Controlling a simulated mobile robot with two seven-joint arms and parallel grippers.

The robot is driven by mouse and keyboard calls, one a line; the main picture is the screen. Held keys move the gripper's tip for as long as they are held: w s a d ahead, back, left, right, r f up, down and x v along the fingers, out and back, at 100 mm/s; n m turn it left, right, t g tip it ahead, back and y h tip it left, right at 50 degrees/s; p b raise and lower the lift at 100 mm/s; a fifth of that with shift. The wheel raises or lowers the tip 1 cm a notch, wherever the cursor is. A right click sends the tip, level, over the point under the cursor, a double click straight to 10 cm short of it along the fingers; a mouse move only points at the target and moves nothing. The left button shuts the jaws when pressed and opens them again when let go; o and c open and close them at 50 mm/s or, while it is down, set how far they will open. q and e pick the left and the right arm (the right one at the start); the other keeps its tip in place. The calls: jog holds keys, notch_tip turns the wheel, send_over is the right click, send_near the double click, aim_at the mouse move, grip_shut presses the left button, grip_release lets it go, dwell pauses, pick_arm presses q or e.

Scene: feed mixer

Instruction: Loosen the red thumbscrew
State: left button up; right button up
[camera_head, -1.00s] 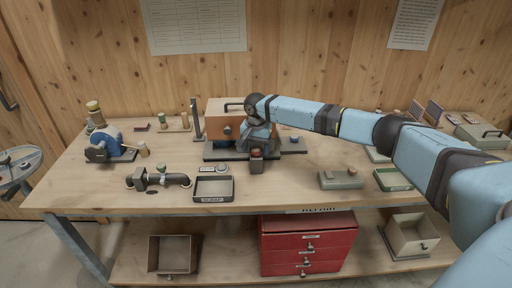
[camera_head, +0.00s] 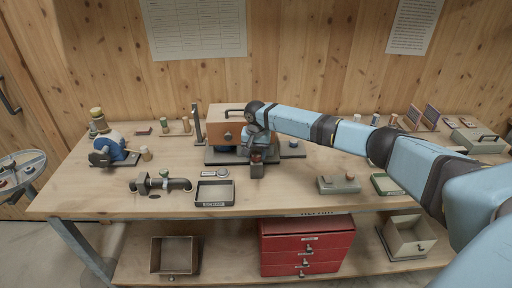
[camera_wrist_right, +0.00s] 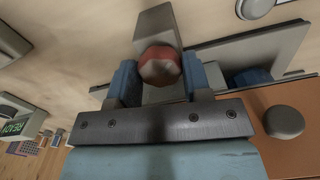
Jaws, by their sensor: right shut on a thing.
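The red thumbscrew (camera_wrist_right: 158,66) shows in the right wrist view, on the end of a grey block (camera_wrist_right: 156,26). My right gripper (camera_wrist_right: 159,82) is shut on it, one blue-grey finger on each side. In the head view my right gripper (camera_head: 257,149) is at the front of the orange-brown mixer housing (camera_head: 226,118), just above the small grey block (camera_head: 257,171). The thumbscrew is small and mostly covered there, so its turn cannot be read. My left gripper is not in view.
A scrap tray (camera_head: 214,193) lies at the front left of the bench, beside a dark pipe fitting (camera_head: 160,184). A grey-green box (camera_head: 338,185) and a green tray (camera_head: 385,184) lie to the right. A red drawer cabinet (camera_head: 306,245) stands below.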

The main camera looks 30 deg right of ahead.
jog(key=shift+r+n+p, duration=0.25)
jog(key=shift+n+p, duration=0.65)
jog(key=shift+p, duration=0.05)
jog(key=shift+f+n+p, duration=0.15)
jog(key=shift+n+p, duration=0.45)
jog(key=shift+n, duration=0.4)
jog(key=shift+n+p, duration=0.45)
jog(key=shift+n, duration=0.45)
jog(key=n+p, duration=0.1)
jog(key=n, duration=0.3)
jog(key=n+p, duration=0.1)
jog(key=n, duration=0.5)
jog(key=shift+n, duration=0.4)
jog(key=n, duration=0.4)
jog(key=shift+d, duration=0.1)
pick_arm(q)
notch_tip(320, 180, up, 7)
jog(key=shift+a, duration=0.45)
pick_arm(e)
jog(key=shift+n, duration=1.2)
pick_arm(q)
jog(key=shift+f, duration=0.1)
